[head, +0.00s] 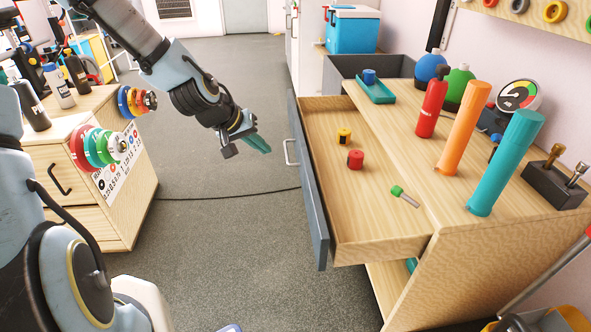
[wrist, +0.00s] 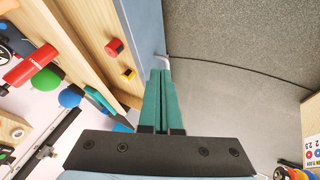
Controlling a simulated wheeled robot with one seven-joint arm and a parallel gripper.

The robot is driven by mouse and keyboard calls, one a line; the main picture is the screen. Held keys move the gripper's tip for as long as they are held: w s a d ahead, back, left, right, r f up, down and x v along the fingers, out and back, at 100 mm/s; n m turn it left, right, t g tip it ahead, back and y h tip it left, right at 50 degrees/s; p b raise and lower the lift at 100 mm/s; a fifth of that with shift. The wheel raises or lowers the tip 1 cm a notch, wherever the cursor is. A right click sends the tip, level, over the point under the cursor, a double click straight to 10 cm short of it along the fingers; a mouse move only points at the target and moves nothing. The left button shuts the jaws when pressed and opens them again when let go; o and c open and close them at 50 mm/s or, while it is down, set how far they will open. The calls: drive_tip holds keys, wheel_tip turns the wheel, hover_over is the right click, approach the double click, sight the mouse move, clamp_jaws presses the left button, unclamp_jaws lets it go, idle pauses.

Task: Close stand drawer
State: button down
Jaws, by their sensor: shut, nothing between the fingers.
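The stand drawer (head: 365,238) is open, pulled out to the left from the wooden stand (head: 455,255). Its blue-grey front panel (head: 307,180) carries a pale handle (head: 290,152). Inside the drawer lie a yellow item (head: 344,136), a red item (head: 355,159) and a green-capped item (head: 404,196). My gripper (head: 264,148) is shut and empty, in the air to the left of the drawer front, near the handle. In the wrist view, the teal fingers (wrist: 160,75) are together beside the front panel (wrist: 143,25), with the handle (wrist: 164,60) just beyond the tips. I cannot tell whether they touch.
On the stand top are a red bottle (head: 431,108), an orange cylinder (head: 463,128), a teal cylinder (head: 505,162) and a teal tray (head: 375,90). A cabinet with coloured discs (head: 100,146) stands at left. The grey floor (head: 225,210) between is clear apart from a thin cable.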

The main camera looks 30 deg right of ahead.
drive_tip(key=b, duration=0.1)
approach(303, 168)
wheel_tip(303, 168, down, 3)
drive_tip(key=w+a, duration=0.1)
drive_tip(key=w, duration=0.1)
drive_tip(key=shift+s+d+f, duration=0.1)
drive_tip(key=shift+s+d, duration=0.1)
drive_tip(key=shift+d, duration=0.45)
drive_tip(key=shift+s+d+f, duration=0.15)
drive_tip(key=shift+s+d, duration=0.05)
drive_tip(key=shift+d, duration=0.4)
drive_tip(key=shift+s+d+f, duration=0.1)
drive_tip(key=shift+s+d, duration=0.05)
drive_tip(key=shift+d, duration=0.5)
drive_tip(key=s+d+p, duration=0.1)
drive_tip(key=s+d, duration=0.3)
drive_tip(key=d, duration=0.5)
drive_tip(key=s+d, duration=0.5)
drive_tip(key=d, duration=0.5)
drive_tip(key=shift+p, duration=0.4)
drive_tip(key=shift+w, duration=0.1)
